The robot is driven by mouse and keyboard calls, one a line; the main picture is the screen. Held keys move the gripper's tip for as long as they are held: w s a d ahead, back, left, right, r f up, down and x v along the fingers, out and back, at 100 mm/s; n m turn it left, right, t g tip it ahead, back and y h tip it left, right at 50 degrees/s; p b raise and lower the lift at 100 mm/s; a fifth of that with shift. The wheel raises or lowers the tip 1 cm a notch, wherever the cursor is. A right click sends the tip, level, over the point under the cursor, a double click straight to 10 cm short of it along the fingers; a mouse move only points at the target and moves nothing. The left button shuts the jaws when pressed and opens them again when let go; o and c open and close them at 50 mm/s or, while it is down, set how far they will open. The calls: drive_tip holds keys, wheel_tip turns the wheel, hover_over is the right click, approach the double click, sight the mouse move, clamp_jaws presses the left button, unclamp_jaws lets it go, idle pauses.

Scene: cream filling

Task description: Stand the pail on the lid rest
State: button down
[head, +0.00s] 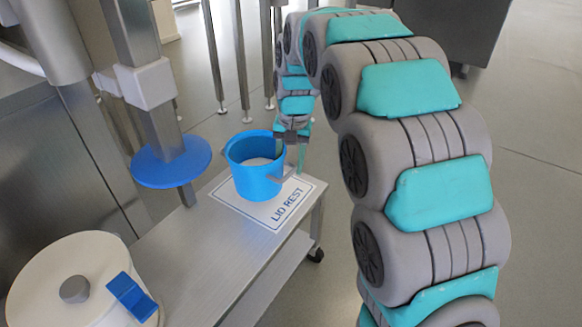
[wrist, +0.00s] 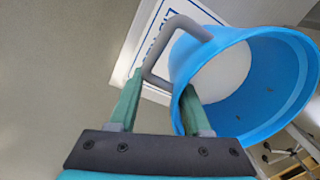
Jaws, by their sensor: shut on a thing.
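The blue pail (head: 254,182) is upright over the white lid rest (head: 290,210), a labelled sheet on the metal table. I cannot tell whether its base touches the sheet or hangs just above it. A pale round surface shows inside the pail. My gripper (head: 291,158) is at the pail's right side, shut on its grey handle. The wrist view shows the handle (wrist: 186,24) between my two green fingers (wrist: 160,90), with the pail (wrist: 275,125) to the right and the lid rest (wrist: 140,40) behind it.
The metal table (head: 185,255) has bare room to the left and front of the sheet. A blue disc (head: 172,162) on a steel column stands close to the pail's left. A white round-lidded vessel (head: 55,270) with a blue clip (head: 131,297) is at the front left.

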drive_tip(key=shift+w+d+f, duration=0.15)
drive_tip(key=shift+w+f, duration=0.55)
drive_tip(key=shift+f, duration=0.25)
drive_tip(key=shift+w+d+f, duration=0.15)
drive_tip(key=shift+w+f, duration=0.55)
drive_tip(key=shift+f, duration=0.35)
drive_tip(key=shift+c, duration=1.8)
unclamp_jaws()
wheel_tip(320, 180, up, 12)
drive_tip(key=s+d+f+n, duration=0.1)
drive_tip(key=s+d+f, duration=0.2)
drive_tip(key=s, duration=1)
drive_tip(key=s+d+f+n+g, duration=0.1)
drive_tip(key=s+d+f, duration=0.2)
drive_tip(key=s, duration=1)
drive_tip(key=s+d+f+g, duration=0.1)
drive_tip(key=s+d+f, duration=0.2)
drive_tip(key=s, duration=1.1)
drive_tip(key=shift+d+n+h, duration=0.4)
